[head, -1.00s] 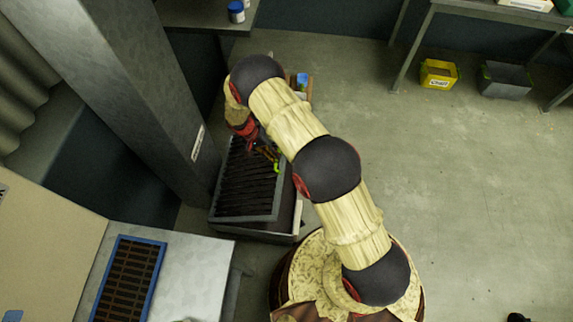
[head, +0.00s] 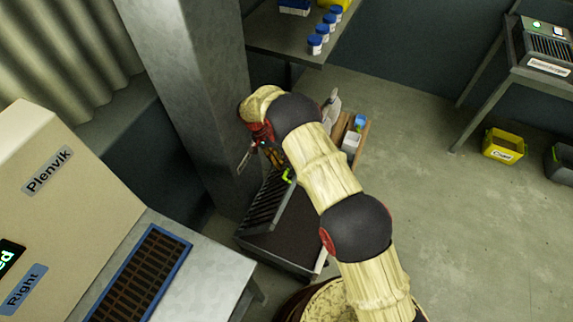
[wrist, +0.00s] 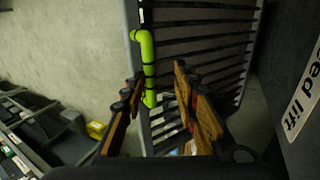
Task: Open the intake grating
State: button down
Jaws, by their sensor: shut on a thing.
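The intake grating (head: 264,205), a dark frame with parallel bars, stands tilted up over a low dark bin (head: 290,243) beside the grey pillar. My gripper (head: 273,157) is at the grating's raised side. In the wrist view my gripper's fingers (wrist: 160,100) lie on both sides of the handle, shut on it. The exact contact is partly hidden.
The grey pillar (head: 195,90) stands close left of my gripper; its label reads "...eed lift" in the wrist view (wrist: 305,100). A machine marked Plenvik (head: 60,165) with a blue-framed grating (head: 145,275) is at left. A shelf with blue-lidded jars (head: 325,30) is behind.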

jog(key=shift+s+a+f, duration=0.15)
jog(key=shift+f, duration=0.3)
jog(key=shift+s+a+f, duration=0.1)
jog(key=shift+s+f, duration=0.05)
jog(key=shift+f, duration=0.25)
jog(key=c, duration=1.8)
grip_release()
jog(key=shift+f, duration=0.1)
jog(key=shift+c, duration=0.2)
jog(key=shift+o, duration=0.6)
jog(key=shift+w+a+f, duration=0.1)
jog(key=shift+w, duration=0.1)
jog(key=shift+c, duration=0.5)
jog(key=shift+r, duration=0.2)
jog(key=r, duration=1)
jog(key=shift+w+d+r, duration=0.15)
jog(key=shift+d+r, duration=0.05)
jog(key=shift+r, duration=0.05)
